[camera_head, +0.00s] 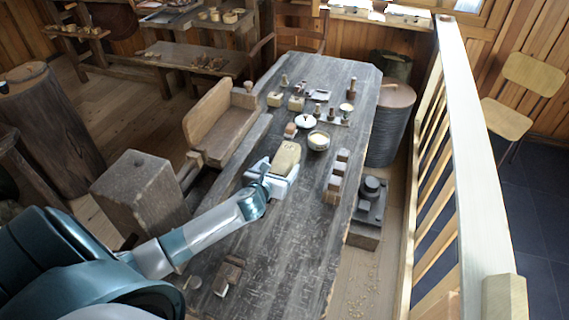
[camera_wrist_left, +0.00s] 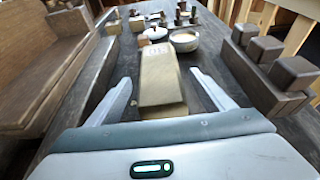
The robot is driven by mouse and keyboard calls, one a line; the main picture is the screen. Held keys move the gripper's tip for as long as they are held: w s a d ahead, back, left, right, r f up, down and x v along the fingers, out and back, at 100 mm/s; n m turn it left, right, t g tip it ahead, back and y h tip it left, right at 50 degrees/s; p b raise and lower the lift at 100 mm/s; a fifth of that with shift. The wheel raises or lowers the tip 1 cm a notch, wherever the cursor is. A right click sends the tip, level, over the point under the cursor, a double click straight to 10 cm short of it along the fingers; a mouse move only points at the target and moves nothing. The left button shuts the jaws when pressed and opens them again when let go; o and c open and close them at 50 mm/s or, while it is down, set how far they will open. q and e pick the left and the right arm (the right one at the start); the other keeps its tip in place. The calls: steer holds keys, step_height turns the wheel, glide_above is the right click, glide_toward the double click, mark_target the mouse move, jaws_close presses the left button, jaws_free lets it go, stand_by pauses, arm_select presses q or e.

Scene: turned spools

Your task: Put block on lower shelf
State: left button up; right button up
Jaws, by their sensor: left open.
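A tan wooden block (camera_head: 286,158) lies on the long dark wooden table (camera_head: 278,232). My left gripper (camera_head: 282,168) reaches it from the near side, with its jaws open. In the left wrist view the block (camera_wrist_left: 162,85) lies between the two spread fingers of the gripper (camera_wrist_left: 161,78), with a gap on each side. No grip on the block shows. At the back left, a wooden rack (camera_head: 185,58) has an upper board and a lower shelf with small pieces on it. My right gripper is not in view.
A white bowl (camera_head: 318,140) and a small lidded dish (camera_head: 305,121) stand just beyond the block. A dark holder with several square pegs (camera_head: 336,178) is to its right. A wooden bench (camera_head: 222,120) runs along the table's left side. Spools and small blocks stand at the far end.

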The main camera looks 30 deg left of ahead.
mark_target(284, 160)
arm_select(q)
steer(key=shift+w, duration=0.1)
stand_by(0.3)
steer(key=shift+p+x, duration=0.6)
steer(key=shift+x, duration=0.35)
steer(key=shift+p+x, duration=0.3)
steer(key=shift+x, duration=1.3)
steer(key=c, duration=1.5)
steer(key=shift+r, duration=0.2)
